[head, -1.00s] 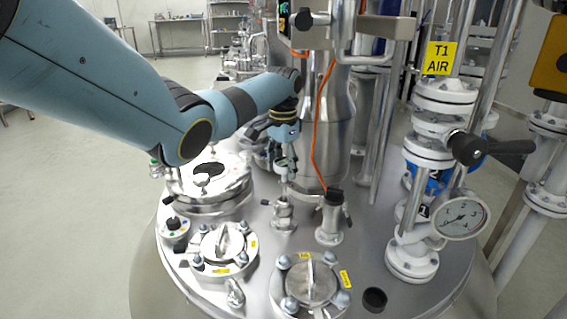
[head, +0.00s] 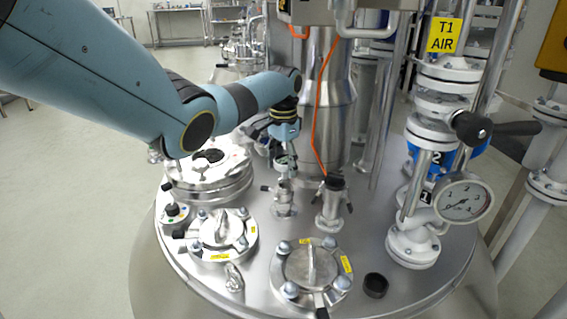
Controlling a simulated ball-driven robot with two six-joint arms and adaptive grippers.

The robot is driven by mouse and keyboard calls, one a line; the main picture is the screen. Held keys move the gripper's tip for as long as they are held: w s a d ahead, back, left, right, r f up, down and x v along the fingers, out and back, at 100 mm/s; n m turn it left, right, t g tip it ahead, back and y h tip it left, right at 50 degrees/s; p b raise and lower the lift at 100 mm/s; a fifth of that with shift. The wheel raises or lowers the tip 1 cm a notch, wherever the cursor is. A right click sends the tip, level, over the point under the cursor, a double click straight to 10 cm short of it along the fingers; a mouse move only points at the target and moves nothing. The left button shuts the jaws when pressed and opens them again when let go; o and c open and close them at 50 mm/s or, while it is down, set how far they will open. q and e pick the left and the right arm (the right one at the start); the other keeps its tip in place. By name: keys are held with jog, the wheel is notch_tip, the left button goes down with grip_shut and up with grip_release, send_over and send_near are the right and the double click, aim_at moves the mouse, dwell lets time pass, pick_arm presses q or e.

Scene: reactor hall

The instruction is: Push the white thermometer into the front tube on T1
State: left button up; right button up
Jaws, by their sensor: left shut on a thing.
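My left gripper (head: 285,157) points down over the tank top and is shut on the white thermometer (head: 285,166), of which only a small pale part shows. Directly below is a short upright metal tube (head: 284,198) with small side fittings, on the tank lid. The thermometer's lower end is at or in this tube's mouth; how deep I cannot tell. A second short tube (head: 332,203) with a black top stands just to the right. My right gripper is not in view.
The T1 AIR sign (head: 444,36) hangs on a white valve column at the right, with a round gauge (head: 463,201). Round clamped hatches (head: 222,232) and a black cup (head: 375,285) are in front.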

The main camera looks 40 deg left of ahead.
pick_arm(q)
jog(key=shift+f, duration=0.35)
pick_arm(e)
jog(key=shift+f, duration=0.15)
pick_arm(q)
jog(key=o, duration=1.4)
jog(key=shift+c, duration=0.2)
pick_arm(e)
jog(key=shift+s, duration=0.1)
pick_arm(q)
jog(key=shift+r, duration=0.3)
notch_tip(320, 180, up, 3)
jog(key=shift+f+p, duration=0.2)
jog(key=shift+p, duration=1)
notch_tip(320, 180, up, 4)
jog(key=p, duration=0.3)
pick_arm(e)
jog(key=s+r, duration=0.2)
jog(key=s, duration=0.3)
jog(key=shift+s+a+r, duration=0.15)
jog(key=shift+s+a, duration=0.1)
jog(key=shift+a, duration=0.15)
pick_arm(q)
jog(key=shift+f, duration=0.15)
